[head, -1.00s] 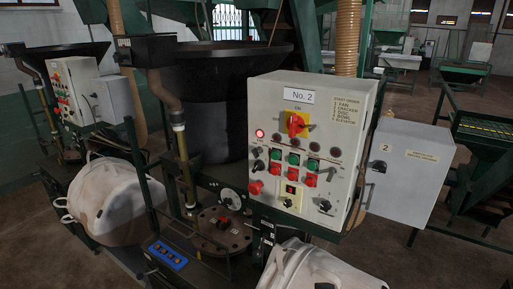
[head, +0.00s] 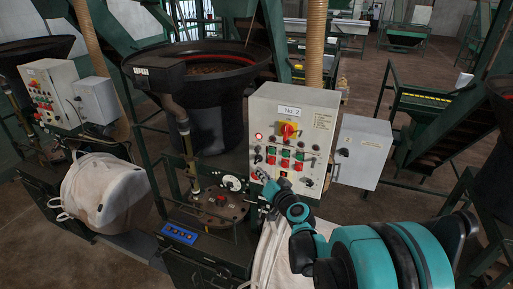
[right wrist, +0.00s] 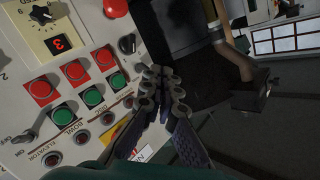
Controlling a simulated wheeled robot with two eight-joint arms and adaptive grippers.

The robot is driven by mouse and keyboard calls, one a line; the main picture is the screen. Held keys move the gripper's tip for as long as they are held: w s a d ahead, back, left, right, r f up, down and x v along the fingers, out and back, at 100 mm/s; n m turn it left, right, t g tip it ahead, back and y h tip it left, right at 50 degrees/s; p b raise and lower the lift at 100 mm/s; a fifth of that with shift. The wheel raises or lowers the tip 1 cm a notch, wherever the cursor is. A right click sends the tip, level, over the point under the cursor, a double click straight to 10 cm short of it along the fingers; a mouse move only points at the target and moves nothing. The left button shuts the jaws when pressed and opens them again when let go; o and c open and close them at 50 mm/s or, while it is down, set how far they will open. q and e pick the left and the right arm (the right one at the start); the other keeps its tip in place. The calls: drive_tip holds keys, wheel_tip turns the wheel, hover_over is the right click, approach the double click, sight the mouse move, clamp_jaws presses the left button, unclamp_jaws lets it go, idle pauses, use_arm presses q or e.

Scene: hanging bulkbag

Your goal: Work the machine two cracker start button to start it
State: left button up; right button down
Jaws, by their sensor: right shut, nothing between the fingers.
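The No. 2 control panel (head: 318,140) is a grey-white box with coloured controls. In the right wrist view it appears upside down, with green buttons (right wrist: 62,116) and (right wrist: 93,96), and one nearest my gripper (right wrist: 119,80). Each pairs with a red button. The cracker label is not readable, so I cannot tell for sure which green button is its start. My right gripper (right wrist: 160,72) is shut and empty, in front of the panel's left side in the head view. Its tips are beside the nearest green button; contact is not visible. My left gripper is out of view.
A yellow-backed red switch (head: 288,130) and a lit red lamp (head: 258,136) sit above the buttons. A grey box (head: 364,150) adjoins the panel's right side. White bulk bags (head: 105,194) hang below. A dark hopper (head: 210,90) stands behind.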

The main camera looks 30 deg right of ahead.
sight(271, 151)
drive_tip(key=shift+w+d, duration=0.1)
drive_tip(key=shift+d, duration=0.1)
drive_tip(key=shift+w+d, duration=1.45)
drive_tip(key=shift+d, duration=0.2)
drive_tip(key=shift+w+d, duration=1.4)
drive_tip(key=shift+d, duration=0.25)
drive_tip(key=shift+b, duration=0.35)
drive_tip(key=shift+w+d, duration=0.25)
drive_tip(key=shift+d, duration=0.1)
